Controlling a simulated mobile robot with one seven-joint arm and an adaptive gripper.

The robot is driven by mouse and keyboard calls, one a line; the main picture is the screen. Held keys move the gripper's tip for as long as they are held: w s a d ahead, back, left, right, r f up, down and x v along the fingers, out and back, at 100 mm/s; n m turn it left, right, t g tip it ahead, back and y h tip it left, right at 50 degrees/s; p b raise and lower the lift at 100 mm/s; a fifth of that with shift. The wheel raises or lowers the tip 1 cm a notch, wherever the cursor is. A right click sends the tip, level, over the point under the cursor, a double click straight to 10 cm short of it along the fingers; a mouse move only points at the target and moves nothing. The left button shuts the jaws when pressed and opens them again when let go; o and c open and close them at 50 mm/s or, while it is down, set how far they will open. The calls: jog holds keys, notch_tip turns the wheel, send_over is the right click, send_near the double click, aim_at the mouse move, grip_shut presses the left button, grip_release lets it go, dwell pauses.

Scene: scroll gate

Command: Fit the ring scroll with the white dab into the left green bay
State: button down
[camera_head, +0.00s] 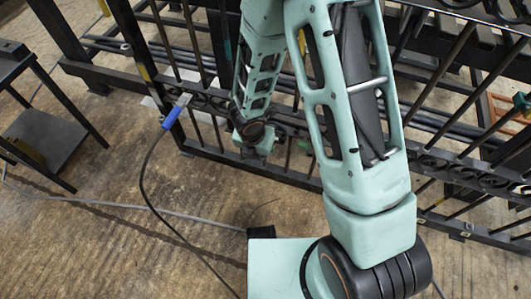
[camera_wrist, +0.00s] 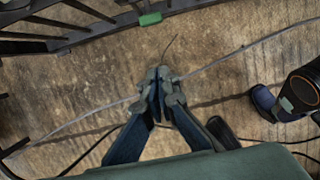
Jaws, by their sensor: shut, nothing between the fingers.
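My gripper (camera_wrist: 160,78) is shut and empty in the wrist view, with its fingertips together over the bare floor. In the head view my arm covers much of the middle, and the fingers cannot be made out. A small green piece (camera_wrist: 150,19) sits on the dark gate rail at the top of the wrist view, apart from my fingers. I cannot tell whether it marks the left bay. A row of dark ring scrolls runs along the gate (camera_head: 200,98) in the head view. No ring scroll with a white dab can be made out.
A blue-handled tool (camera_head: 177,112) with a black cable rests at the gate's left end. A dark metal stand (camera_head: 45,135) is at the far left. Cables cross the brown floor (camera_head: 110,235). A green clamp-like part (camera_head: 520,103) shows at the right edge.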

jog(key=w+d+f+b, duration=0.2)
jog(key=w+f, duration=0.3)
jog(key=f, duration=0.3)
jog(key=shift+w, duration=0.35)
jog(key=shift+d, duration=0.1)
jog(key=shift+w+d+r+p, duration=0.1)
jog(key=shift+w+d+p, duration=0.1)
jog(key=shift+w+p, duration=0.3)
jog(key=shift+w+d+p, duration=0.2)
jog(key=shift+w+p, duration=0.2)
jog(key=shift+w, duration=0.15)
jog(key=shift+w+d, duration=0.15)
jog(key=shift+w, duration=0.3)
jog(key=shift+s+f, duration=0.1)
jog(key=shift+f, duration=0.1)
